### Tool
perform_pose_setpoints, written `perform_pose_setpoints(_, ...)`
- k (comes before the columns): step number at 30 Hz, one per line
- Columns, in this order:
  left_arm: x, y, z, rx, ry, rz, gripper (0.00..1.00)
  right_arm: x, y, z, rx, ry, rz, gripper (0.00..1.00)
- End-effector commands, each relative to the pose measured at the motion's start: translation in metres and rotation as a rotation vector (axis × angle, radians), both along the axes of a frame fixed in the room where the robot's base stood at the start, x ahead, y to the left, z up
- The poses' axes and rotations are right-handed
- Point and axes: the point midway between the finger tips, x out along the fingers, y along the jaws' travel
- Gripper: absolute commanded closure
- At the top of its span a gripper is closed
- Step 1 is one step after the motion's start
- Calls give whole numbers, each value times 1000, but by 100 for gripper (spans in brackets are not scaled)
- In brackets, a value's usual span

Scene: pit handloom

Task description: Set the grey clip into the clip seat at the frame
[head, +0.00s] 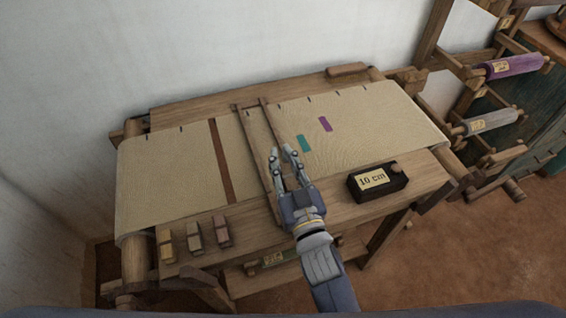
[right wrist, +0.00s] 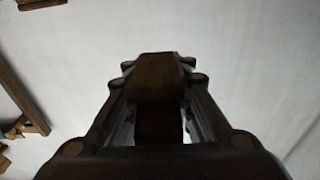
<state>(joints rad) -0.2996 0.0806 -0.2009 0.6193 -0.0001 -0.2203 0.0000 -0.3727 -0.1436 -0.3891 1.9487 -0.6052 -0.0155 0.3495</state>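Three small blocks stand in a row at the loom's front left: a tan one (head: 166,246), a greyish-beige one (head: 194,237) and a reddish-brown one (head: 221,230). I cannot tell whether any is the grey clip, and I cannot make out the clip seat. A wooden frame of two bars (head: 249,147) lies across the cloth. My right gripper (head: 282,152) is over the cloth by its right bar. In the right wrist view a dark brown piece (right wrist: 158,78) shows between the fingers; I cannot tell whether they grip it. My left gripper is not in view.
Beige cloth (head: 375,120) covers the loom, with teal and purple patches and a brown stripe. A dark box (head: 377,186) labelled "10 cm" sits at the front right. Purple (head: 513,66) and grey (head: 490,122) rolls hang on the right rack. A white wall is behind.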

Motion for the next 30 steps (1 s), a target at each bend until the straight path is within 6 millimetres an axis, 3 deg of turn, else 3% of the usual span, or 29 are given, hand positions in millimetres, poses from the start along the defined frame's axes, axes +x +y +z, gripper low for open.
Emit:
perform_pose_setpoints(1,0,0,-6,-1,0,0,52,-7,1,-72,-51,125,7,65)
perform_pose_setpoints(3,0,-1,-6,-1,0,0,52,-7,1,-72,-51,125,7,57)
perform_pose_setpoints(16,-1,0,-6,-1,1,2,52,-14,-1,-70,-50,122,6,57)
perform_pose_setpoints(30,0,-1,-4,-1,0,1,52,-85,-21,-34,-23,44,2,57)
